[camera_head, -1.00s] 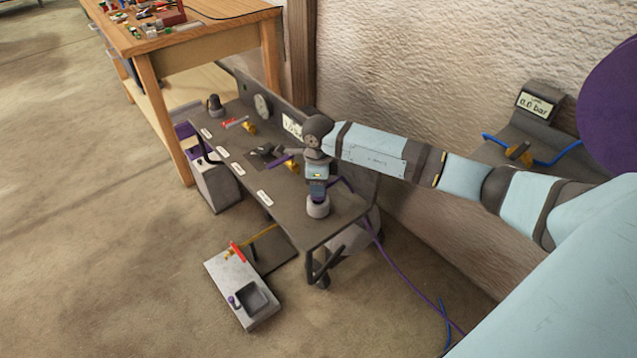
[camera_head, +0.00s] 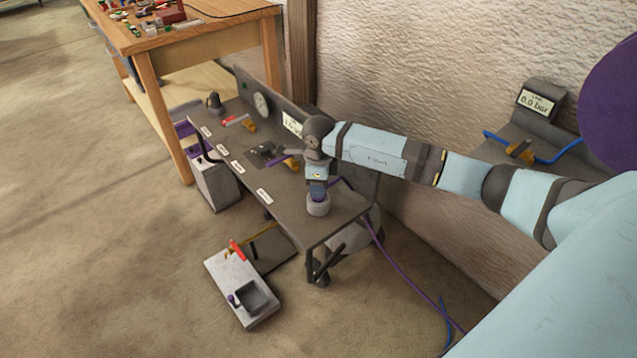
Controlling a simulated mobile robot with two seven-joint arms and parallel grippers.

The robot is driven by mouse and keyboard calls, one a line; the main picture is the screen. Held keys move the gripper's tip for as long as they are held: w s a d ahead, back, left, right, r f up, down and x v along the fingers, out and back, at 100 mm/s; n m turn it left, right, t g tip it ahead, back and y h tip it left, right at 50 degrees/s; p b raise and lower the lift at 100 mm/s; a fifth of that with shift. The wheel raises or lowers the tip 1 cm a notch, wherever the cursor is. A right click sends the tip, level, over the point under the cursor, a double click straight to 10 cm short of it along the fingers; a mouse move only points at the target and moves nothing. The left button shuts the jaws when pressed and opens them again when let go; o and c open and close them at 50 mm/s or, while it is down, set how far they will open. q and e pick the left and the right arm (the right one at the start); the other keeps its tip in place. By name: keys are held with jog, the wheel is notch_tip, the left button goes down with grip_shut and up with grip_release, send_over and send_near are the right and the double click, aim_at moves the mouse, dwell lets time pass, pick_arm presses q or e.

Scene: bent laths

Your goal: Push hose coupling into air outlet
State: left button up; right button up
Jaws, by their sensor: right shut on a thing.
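My right arm comes in from the right, and its gripper (camera_head: 318,192) points down over the right end of the dark bench. It is shut on a small purple piece, apparently the hose coupling (camera_head: 318,198), mostly hidden by the fingers. Directly below is a short, light grey round fitting (camera_head: 318,209), apparently the air outlet, standing on the bench top. The coupling's lower end is at the fitting's top; I cannot tell how deep it sits. My left gripper is out of view.
The dark bench (camera_head: 240,165) carries a gauge (camera_head: 261,104), a yellow valve (camera_head: 249,126) and several white labels. A panel reading 0.0 bar (camera_head: 537,101) is at the right wall.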

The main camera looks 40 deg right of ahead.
jog(key=shift+f+b, duration=0.4)
jog(key=shift+f, duration=0.25)
dwell(0.8)
jog(key=o, duration=1.6)
jog(key=shift+c, duration=0.2)
jog(key=shift+r, duration=0.1)
jog(key=shift+r+p, duration=2.45)
jog(key=shift+r, duration=1.25)
grip_shut()
